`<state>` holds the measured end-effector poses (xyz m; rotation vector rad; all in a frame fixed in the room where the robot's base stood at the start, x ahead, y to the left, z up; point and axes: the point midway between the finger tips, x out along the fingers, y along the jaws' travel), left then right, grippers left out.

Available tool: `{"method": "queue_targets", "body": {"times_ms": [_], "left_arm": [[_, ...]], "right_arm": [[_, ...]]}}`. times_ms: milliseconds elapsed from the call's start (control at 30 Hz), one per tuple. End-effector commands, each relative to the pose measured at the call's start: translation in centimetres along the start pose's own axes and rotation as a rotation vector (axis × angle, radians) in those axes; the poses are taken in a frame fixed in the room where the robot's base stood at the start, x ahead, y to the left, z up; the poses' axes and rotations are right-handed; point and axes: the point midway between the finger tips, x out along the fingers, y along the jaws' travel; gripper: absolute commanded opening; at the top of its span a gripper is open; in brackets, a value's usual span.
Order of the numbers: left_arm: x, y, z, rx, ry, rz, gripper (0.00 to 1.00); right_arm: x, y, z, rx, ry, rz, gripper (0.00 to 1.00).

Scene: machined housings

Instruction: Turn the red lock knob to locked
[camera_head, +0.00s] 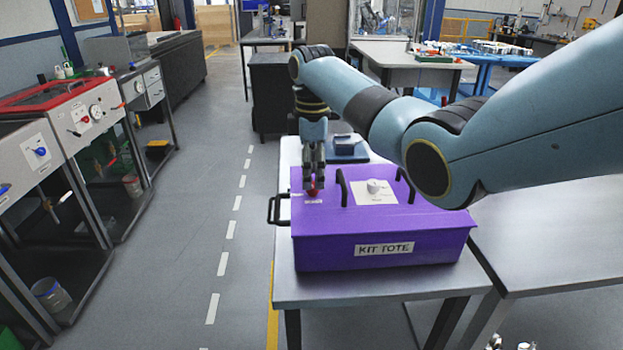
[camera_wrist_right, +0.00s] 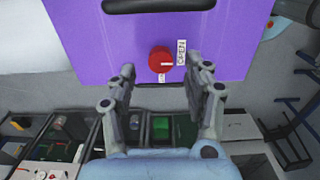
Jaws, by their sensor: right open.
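The red lock knob (camera_head: 313,190) sits on the lid of the purple kit tote (camera_head: 383,248), near its left end. In the right wrist view the red knob (camera_wrist_right: 160,60) is round, with a white mark pointing right toward a label that reads OPEN (camera_wrist_right: 181,53). A small label (camera_wrist_right: 162,78) below it is too small to read. My right gripper (camera_head: 314,181) points down over the knob. In the wrist view its fingers (camera_wrist_right: 162,68) are spread, one on each side of the knob, apart from it. My left gripper is out of view.
The tote has black handles on its lid and a black side handle (camera_head: 274,210). A white dial (camera_head: 378,187) sits on the lid right of the knob. A blue tray (camera_head: 347,150) lies behind the tote. The tote stands on a grey table (camera_head: 390,285); open floor lies to the left.

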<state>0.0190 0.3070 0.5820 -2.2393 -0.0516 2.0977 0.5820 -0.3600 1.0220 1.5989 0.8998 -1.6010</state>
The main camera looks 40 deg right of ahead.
Motion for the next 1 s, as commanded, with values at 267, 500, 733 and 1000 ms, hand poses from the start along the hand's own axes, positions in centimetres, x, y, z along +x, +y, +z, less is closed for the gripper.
{"method": "queue_targets", "body": {"times_ms": [267, 500, 733, 1000], "left_arm": [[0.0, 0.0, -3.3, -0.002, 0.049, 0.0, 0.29], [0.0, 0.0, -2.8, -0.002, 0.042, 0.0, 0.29], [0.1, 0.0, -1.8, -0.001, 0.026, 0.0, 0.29], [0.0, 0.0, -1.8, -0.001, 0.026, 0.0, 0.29]], "right_arm": [[2.5, 0.0, 0.0, 0.0, -0.001, 0.0, 0.51], [2.6, 0.0, 0.0, 0.0, 0.0, 0.0, 0.51], [2.6, 0.0, 0.0, 0.0, 0.0, 0.0, 0.22], [2.6, 0.0, 0.0, 0.001, 0.0, 0.0, 0.0]]}}
